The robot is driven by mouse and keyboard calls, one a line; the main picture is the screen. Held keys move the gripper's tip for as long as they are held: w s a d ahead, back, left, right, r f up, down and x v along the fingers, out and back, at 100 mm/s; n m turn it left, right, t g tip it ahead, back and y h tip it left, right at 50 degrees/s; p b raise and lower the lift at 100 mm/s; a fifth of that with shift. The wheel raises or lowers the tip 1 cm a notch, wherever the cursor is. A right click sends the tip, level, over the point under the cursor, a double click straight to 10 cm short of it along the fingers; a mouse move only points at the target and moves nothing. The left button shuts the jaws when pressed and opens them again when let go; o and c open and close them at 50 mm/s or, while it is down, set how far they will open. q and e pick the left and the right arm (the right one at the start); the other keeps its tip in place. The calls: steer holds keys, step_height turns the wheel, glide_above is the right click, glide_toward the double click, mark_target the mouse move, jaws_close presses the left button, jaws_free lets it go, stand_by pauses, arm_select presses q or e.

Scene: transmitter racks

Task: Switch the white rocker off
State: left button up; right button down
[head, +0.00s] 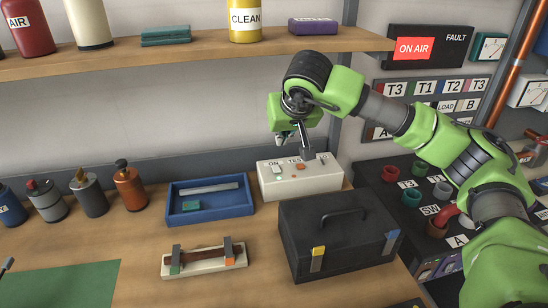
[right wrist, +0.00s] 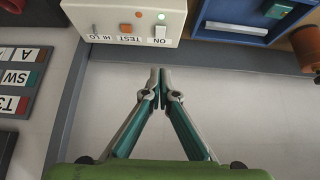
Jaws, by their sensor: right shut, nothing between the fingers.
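A white switch box (head: 325,183) stands on the bench below my right gripper. Its white rocker (head: 277,170) sits at the left of its top, by the ON label. In the right wrist view the rocker (right wrist: 160,30) shows beside a lit green lamp (right wrist: 161,16). An orange TEST switch (right wrist: 125,28) and a HI LO control (right wrist: 94,29) are on the same face. My right gripper (right wrist: 160,78) is shut and empty, its tips close to the box. In the head view my right gripper (head: 305,153) hangs at the box's back edge; contact cannot be told.
A black case (head: 340,240) with a handle stands in front of the box. A blue tray (head: 212,211) lies to its left, and a clamp-like fixture (head: 205,262) nearer. A shelf (head: 190,57) runs above. A panel with round sockets (head: 412,198) is at the right.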

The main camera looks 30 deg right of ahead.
steer(key=b, duration=0.5)
glide_above(276, 171)
steer(key=f, duration=0.8)
steer(key=shift+s+a, duration=0.1)
steer(key=shift+s, duration=0.3)
step_height(276, 171, down, 2)
steer(key=shift+w+f+b, duration=0.15)
steer(key=shift+f+b, duration=0.1)
steer(key=shift+b, duration=0.5)
arm_select(q)
step_height(276, 171, down, 8)
steer(key=b, duration=0.1)
steer(key=shift+s+r, duration=0.25)
arm_select(e)
steer(key=shift+s+f, duration=0.25)
steer(key=shift+f, duration=0.45)
arm_select(q)
steer(key=shift+a, duration=0.1)
